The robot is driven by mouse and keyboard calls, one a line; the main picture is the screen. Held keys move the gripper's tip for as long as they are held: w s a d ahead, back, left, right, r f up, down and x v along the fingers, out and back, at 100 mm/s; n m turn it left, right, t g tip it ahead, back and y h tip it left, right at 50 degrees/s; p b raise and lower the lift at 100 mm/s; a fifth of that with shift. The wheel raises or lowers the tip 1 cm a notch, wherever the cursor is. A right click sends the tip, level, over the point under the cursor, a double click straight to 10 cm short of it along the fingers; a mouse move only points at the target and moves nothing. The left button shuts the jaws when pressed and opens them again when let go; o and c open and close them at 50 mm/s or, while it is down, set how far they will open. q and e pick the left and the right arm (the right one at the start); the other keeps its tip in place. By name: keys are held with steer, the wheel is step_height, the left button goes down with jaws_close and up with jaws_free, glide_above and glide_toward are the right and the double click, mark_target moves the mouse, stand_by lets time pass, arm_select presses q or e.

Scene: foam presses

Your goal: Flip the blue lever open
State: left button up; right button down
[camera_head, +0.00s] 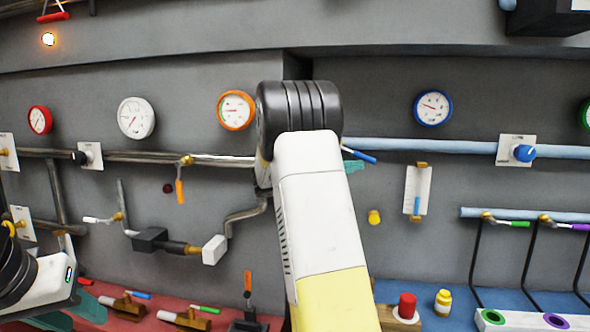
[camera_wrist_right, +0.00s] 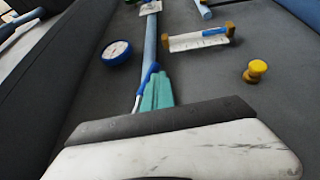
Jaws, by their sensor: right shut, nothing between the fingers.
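A blue lever (camera_head: 358,156) shows at the light-blue pipe in the head view, just right of my right wrist. In the right wrist view the blue lever (camera_wrist_right: 143,90) lies along the left side of my right gripper (camera_wrist_right: 157,92). The teal fingers are shut together with nothing between them. They are very close to the lever; I cannot tell if they touch it. In the head view my right gripper (camera_head: 354,168) is mostly hidden behind my arm. My left gripper (camera_head: 73,313) is low at the left, its teal fingers apart and empty.
The light-blue pipe (camera_head: 420,145) runs right to a blue knob (camera_head: 524,153). A blue-rimmed gauge (camera_head: 433,107) hangs above it. A red button (camera_head: 407,306) stands below.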

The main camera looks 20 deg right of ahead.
steer(key=shift+s+d+r, duration=0.2)
steer(key=shift+d+r, duration=0.1)
steer(key=shift+r, duration=0.15)
steer(key=shift+s+d+r, duration=0.15)
steer(key=shift+d+r, duration=0.15)
steer(key=shift+r, duration=0.3)
